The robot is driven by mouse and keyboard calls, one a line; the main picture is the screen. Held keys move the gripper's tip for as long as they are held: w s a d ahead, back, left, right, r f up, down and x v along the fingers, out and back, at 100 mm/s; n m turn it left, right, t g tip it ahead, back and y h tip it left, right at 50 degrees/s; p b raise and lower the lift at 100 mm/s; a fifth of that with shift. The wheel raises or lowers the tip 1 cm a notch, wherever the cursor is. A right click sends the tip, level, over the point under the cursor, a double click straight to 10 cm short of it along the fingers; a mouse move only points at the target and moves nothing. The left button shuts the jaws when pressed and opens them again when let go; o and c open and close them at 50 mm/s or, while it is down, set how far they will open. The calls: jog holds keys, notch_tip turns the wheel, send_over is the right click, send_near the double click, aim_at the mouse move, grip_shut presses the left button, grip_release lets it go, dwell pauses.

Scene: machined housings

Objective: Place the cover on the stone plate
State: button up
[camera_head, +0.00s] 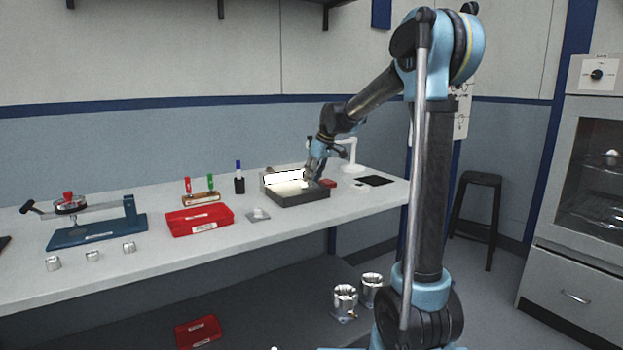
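A dark, thick slab that looks like the stone plate (300,199) lies on the bench right of centre. A bright white panel (284,177) stands along its back edge. My gripper (311,175) is small and far off at the end of my arm, low over the back right of the slab. Its fingers blur into the bright area, and I cannot tell whether they are open or hold anything.
A red case (199,219), a marker stand (201,198) and a blue fixture (97,231) stand to the left. Small metal parts (93,256) lie near the front edge. A black pad (375,180) and white lamp (351,158) are at right. Metal housings (344,301) stand below.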

dwell(0.3)
jog(key=v, duration=1.2)
jog(key=s+d+f+m+h, duration=0.1)
jog(key=s+d+f+m, duration=0.2)
jog(key=s+d+f, duration=0.3)
jog(key=s+d+f+m+h, duration=0.1)
jog(key=s+d+f+m, duration=0.3)
jog(key=s+f, duration=0.9)
jog(key=s+d+f+m+h, duration=0.1)
jog(key=s+d+f+m, duration=0.3)
jog(key=s+d+f, duration=0.5)
jog(key=s, duration=0.9)
jog(key=shift+s+d+f+h, duration=0.2)
jog(key=shift+s+d+h, duration=0.1)
jog(key=shift+s, duration=0.1)
